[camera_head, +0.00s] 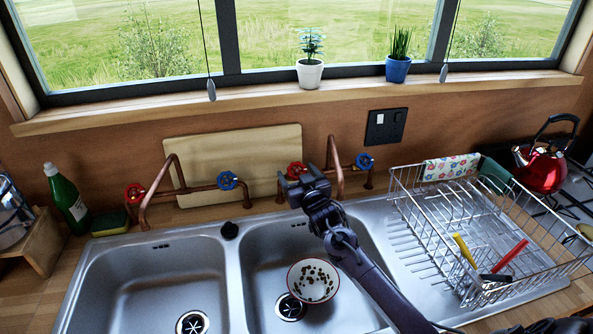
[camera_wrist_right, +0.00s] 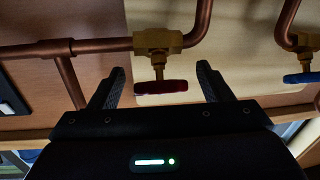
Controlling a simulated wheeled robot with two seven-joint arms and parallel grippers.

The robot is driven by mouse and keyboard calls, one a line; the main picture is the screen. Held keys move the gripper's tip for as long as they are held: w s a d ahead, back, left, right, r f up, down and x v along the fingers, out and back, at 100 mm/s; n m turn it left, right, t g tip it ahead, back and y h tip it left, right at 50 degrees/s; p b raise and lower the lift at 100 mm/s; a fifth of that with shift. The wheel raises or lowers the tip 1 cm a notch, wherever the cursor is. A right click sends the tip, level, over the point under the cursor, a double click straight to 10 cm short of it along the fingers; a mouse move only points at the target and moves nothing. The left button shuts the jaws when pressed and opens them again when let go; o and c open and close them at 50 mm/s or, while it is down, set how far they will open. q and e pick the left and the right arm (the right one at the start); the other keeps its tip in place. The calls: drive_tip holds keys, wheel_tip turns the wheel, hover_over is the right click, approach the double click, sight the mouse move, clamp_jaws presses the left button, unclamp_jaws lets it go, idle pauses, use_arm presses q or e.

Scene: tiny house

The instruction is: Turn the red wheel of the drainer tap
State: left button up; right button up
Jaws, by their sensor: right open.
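The drainer tap (camera_head: 337,172) is a copper pipe tap on the right, beside the dish drainer. Its red wheel (camera_head: 296,170) is on its left side, partly hidden by my right gripper (camera_head: 303,182). In the right wrist view the red wheel (camera_wrist_right: 160,87) shows edge-on below a brass valve (camera_wrist_right: 157,40). There my right gripper (camera_wrist_right: 161,72) is open, with one finger on each side of the wheel and a visible gap to both. No contact shows. The tap's blue wheel (camera_head: 365,162) is to the right. My left gripper is not in view.
A second copper tap with a red wheel (camera_head: 134,193) and a blue wheel (camera_head: 227,180) stands left. A wooden board (camera_head: 235,150) leans behind. A bowl (camera_head: 313,281) sits in the right basin. The wire drainer (camera_head: 480,225) stands right.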

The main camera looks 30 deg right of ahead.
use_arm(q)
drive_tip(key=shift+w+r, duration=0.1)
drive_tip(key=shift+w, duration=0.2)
use_arm(e)
drive_tip(key=shift+w, duration=0.3)
drive_tip(key=c, duration=1)
drive_tip(key=n+y, duration=0.2)
drive_tip(key=shift+d+r+n, duration=0.15)
drive_tip(key=shift+d+n, duration=0.05)
drive_tip(key=shift+n, duration=0.1)
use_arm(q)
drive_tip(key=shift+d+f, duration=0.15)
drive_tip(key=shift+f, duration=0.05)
use_arm(e)
drive_tip(key=n+g+y, duration=0.1)
drive_tip(key=n+y, duration=0.3)
drive_tip(key=shift+a+n, duration=0.1)
drive_tip(key=shift+n, duration=0.3)
drive_tip(key=o, duration=1)
